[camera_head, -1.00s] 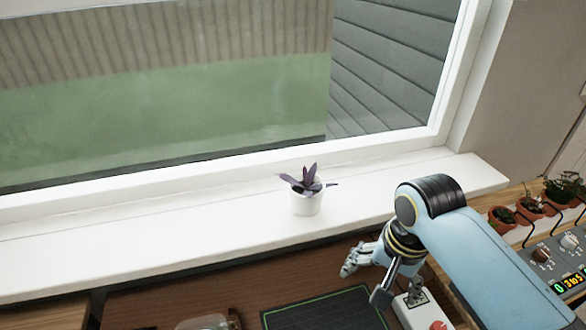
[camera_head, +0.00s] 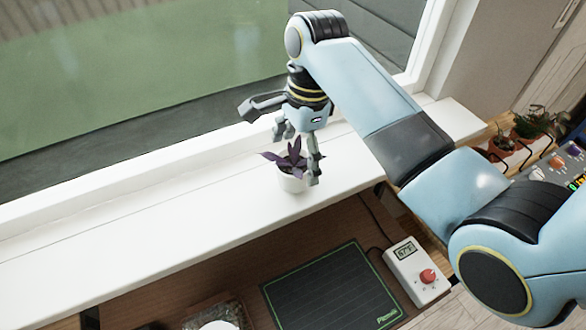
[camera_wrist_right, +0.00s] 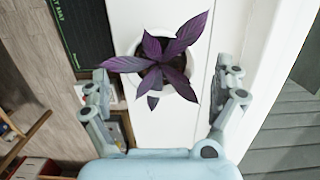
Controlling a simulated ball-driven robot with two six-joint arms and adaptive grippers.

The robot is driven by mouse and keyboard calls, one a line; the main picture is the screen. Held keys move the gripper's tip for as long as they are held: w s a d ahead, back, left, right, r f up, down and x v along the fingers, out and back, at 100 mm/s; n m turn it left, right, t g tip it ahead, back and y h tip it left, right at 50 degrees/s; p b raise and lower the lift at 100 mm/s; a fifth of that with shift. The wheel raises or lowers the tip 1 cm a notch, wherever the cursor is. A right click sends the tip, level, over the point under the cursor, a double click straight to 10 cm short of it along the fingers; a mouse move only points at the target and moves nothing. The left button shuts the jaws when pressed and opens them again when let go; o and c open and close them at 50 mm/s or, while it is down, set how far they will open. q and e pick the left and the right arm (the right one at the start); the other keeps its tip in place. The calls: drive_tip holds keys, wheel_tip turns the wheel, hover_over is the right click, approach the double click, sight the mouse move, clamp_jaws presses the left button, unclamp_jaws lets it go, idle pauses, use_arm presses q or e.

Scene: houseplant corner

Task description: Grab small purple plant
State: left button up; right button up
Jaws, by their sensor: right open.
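The small purple plant (camera_head: 290,158) has dark purple pointed leaves and stands upright in a white pot (camera_head: 292,183) on the white windowsill. My right gripper (camera_head: 298,160) is over the plant, pointing down, with its fingers open; one finger hangs close to the pot's right side. In the right wrist view the plant (camera_wrist_right: 160,62) shows from above, ahead of and between the two spread fingertips (camera_wrist_right: 165,92). Neither finger visibly grips the pot. My left gripper is not in view.
The windowsill (camera_head: 130,225) is clear to the left of the pot, with the window behind it. Below lie a dark mat (camera_head: 330,290) and a white controller with a red knob (camera_head: 418,272). Potted plants (camera_head: 530,125) stand at the right.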

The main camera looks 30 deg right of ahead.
sight(294, 166)
drive_tip(key=f, duration=0.3)
drive_tip(key=shift+a+f+p, duration=0.35)
drive_tip(key=shift+p, duration=0.05)
drive_tip(key=shift+f, duration=0.35)
drive_tip(key=c, duration=0.3)
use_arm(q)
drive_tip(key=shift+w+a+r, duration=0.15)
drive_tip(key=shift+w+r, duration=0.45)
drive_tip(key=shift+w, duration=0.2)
use_arm(e)
drive_tip(key=c, duration=1.1)
